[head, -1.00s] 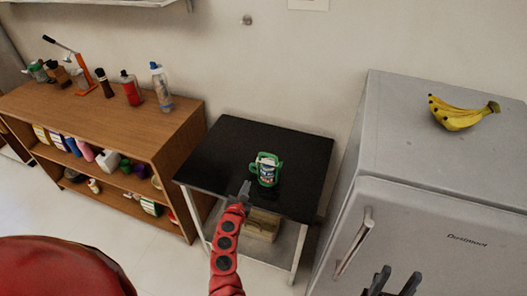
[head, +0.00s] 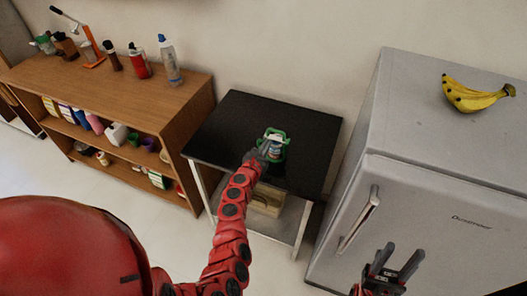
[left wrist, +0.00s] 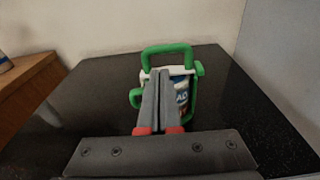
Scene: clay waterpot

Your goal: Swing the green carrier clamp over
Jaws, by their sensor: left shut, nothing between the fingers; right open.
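The green carrier (head: 286,146) stands on the black table top and holds a white jar with a blue label (head: 273,150). In the left wrist view, the carrier's green handle loop (left wrist: 167,48) rises behind my fingers, and its right side bar (left wrist: 198,92) shows beside the jar (left wrist: 182,97). My left gripper (head: 259,155) is shut and empty, at the near left side of the carrier. In the left wrist view, its closed fingers (left wrist: 161,80) cover part of the jar; contact cannot be told. My right gripper (head: 399,256) is open and empty in front of the fridge.
The black table (head: 225,135) has free room around the carrier. A wooden shelf unit (head: 120,88) with bottles and several goods stands on the left. A grey fridge (head: 430,150) with bananas (head: 475,95) on top stands close on the right. A box lies under the table.

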